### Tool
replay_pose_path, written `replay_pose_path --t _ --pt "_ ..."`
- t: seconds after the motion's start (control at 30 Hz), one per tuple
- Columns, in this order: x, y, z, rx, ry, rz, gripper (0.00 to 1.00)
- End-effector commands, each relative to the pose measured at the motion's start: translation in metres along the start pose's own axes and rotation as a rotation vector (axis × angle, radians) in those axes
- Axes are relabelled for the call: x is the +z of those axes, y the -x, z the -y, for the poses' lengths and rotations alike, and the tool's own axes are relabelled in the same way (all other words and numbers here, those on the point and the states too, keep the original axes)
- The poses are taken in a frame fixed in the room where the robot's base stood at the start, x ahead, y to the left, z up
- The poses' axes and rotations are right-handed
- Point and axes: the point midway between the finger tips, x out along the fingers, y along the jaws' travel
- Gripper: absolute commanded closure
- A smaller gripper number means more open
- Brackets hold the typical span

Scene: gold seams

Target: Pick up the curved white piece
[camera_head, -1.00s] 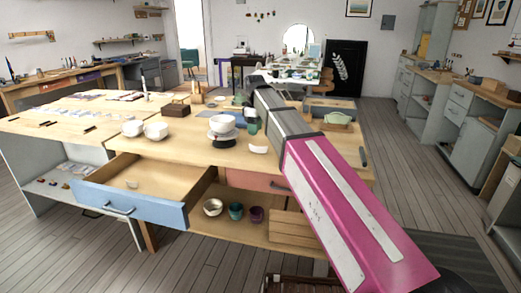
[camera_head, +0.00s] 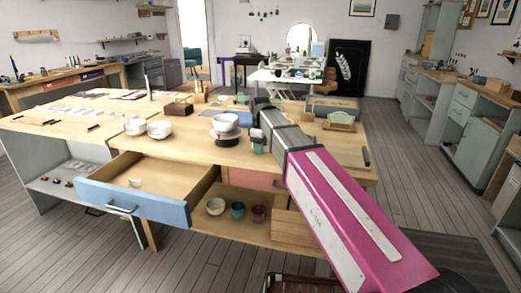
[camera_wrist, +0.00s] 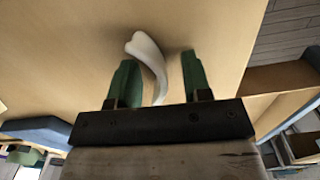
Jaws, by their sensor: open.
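The curved white piece (camera_wrist: 150,58) lies on the wooden tabletop in the wrist view. It narrows toward my gripper's palm and has a wider, blunt far end. My gripper (camera_wrist: 159,66) is open, with one green finger on each side of the piece.
White bowls (camera_head: 159,130) and a stacked bowl (camera_head: 225,122) stand left of my gripper. A green-and-cream holder (camera_head: 340,120) stands to the right. A blue-fronted drawer (camera_head: 135,203) is pulled open at the front left. Several small cups (camera_head: 237,210) sit on the shelf below.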

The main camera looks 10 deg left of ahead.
Motion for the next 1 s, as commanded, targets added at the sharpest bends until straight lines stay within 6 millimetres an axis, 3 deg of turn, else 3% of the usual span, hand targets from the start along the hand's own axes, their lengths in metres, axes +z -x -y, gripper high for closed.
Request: replay_pose_path --t 0.03,0.13,0.17,0.67,0.93,1.0 --pt "0.000 0.000 0.000 0.000 0.000 0.000 0.62" --pt "0.000 0.000 0.000 0.000 0.000 0.000 0.94" --pt "0.000 0.000 0.000 0.000 0.000 0.000 1.00" --pt "0.000 0.007 0.000 0.000 0.000 -0.001 1.00" --pt "-0.001 0.043 -0.001 0.002 0.000 -0.002 1.00" --pt "-0.013 0.051 0.011 0.001 0.004 -0.001 1.00"
